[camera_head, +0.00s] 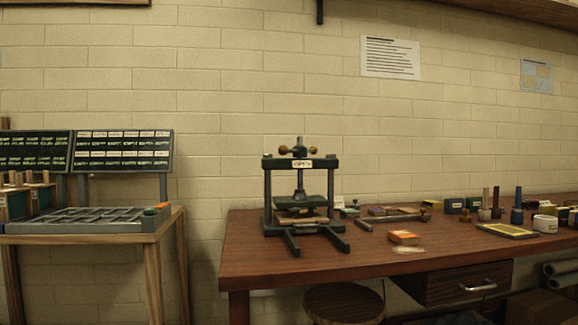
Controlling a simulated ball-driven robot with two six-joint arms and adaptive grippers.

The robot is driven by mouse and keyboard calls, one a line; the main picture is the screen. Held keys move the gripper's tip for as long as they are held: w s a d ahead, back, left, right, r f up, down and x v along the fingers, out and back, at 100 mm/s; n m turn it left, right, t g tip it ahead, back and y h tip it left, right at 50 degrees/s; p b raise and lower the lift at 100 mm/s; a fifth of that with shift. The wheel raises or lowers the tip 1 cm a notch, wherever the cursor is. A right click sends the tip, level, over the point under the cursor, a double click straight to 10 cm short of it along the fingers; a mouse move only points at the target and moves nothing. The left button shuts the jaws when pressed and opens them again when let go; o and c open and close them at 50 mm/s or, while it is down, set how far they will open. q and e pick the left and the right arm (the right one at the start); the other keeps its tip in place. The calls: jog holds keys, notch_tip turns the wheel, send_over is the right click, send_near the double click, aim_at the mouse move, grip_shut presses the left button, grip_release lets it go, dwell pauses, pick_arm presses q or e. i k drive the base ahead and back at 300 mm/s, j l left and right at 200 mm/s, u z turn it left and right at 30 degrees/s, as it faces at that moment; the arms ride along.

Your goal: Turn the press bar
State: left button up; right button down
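A dark metal screw press (267,195) stands at the left end of the brown wooden table. The bar lies roughly level, across the picture. A small white label on the crosspiece below it seems to read "OPEN". The dark platen (299,202) hangs on the screw above a light-coloured bed, and a gap shows between them. Neither of my grippers is in view.
The table (270,263) carries an orange-and-white box (403,237), a yellow pad (508,231) and several bottles and stamps to the right. A round stool (344,302) stands under its front edge. A separate wooden stand with a compartment tray (85,220) is at left.

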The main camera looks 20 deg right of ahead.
aim_at(297, 151)
jog(key=i+l+z, duration=0.2)
jog(key=l+z, duration=0.25)
jog(key=i+l+z, duration=0.15)
jog(key=z, duration=0.3)
jog(key=i+j, duration=0.25)
jog(key=i+z, duration=0.05)
jog(key=i, duration=0.05)
